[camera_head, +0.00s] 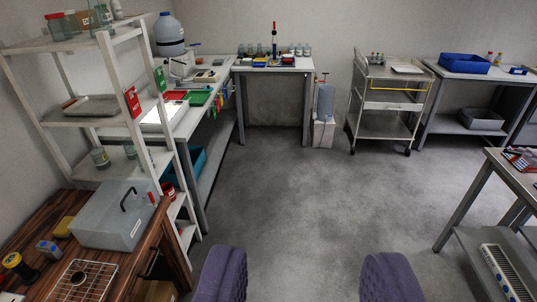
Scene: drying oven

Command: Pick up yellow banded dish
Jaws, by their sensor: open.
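My gripper (306,272) shows at the bottom of the view as two purple fingers set wide apart. It is open, with only bare grey floor seen between the fingers. I cannot pick out a yellow banded dish for certain. A small dark round item with yellow on it (14,261) stands on the brown wooden bench (120,270) at the lower left, well left of my gripper. It is too small to tell whether it is a dish.
A grey box with a black handle (113,215) and a wire rack (83,281) sit on the wooden bench. A white shelf unit (128,95) rises behind it. A steel trolley (385,125) stands at the back, a table (520,180) at right. The middle floor is clear.

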